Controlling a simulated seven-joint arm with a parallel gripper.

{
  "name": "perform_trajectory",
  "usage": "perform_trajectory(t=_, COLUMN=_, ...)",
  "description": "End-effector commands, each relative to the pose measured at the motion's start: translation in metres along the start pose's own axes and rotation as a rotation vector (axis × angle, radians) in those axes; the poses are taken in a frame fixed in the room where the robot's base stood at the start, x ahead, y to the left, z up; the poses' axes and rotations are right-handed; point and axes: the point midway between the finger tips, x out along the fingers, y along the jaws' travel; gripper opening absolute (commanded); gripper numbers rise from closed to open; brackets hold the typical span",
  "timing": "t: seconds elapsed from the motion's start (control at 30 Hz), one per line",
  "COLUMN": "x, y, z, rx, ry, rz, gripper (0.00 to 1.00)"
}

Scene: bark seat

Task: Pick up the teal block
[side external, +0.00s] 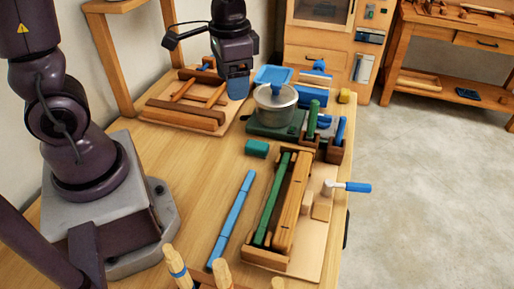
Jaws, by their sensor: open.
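The teal block (256,149) lies on the wooden table, in front of the green base under the pot and to the left of the wooden tray. Its top and sides show and nothing covers it. My gripper (238,92) points down, beyond the block and a little to its left in the side view. It is open, with blue fingertips, beside the wooden rack and left of the blue tray. It is apart from the block, and no object shows between its fingers.
A wooden tray (266,258) holds long green and wooden bars at the right. A blue bar (231,221) lies in front. A wooden rack (185,119) stands at the back left. Bare table lies left of the block.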

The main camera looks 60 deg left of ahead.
Motion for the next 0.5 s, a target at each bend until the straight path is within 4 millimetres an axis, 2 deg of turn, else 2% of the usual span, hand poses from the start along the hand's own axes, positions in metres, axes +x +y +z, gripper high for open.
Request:
perform_trajectory(t=0.03, x=0.019, y=-0.005, z=-0.009, rx=0.043, ry=-0.047, rz=0.005, gripper=0.69)
perform_trajectory(t=0.1, x=0.042, y=-0.012, z=-0.021, rx=0.115, ry=-0.089, rz=0.011, gripper=0.69)
perform_trajectory(t=0.3, x=0.101, y=-0.028, z=-0.047, rx=0.343, ry=-0.161, rz=0.027, gripper=0.69)
perform_trajectory(t=0.4, x=0.116, y=-0.035, z=-0.063, rx=0.481, ry=-0.15, rz=0.021, gripper=0.69)
perform_trajectory(t=0.5, x=0.11, y=-0.04, z=-0.076, rx=0.585, ry=-0.109, rz=-0.002, gripper=0.69)
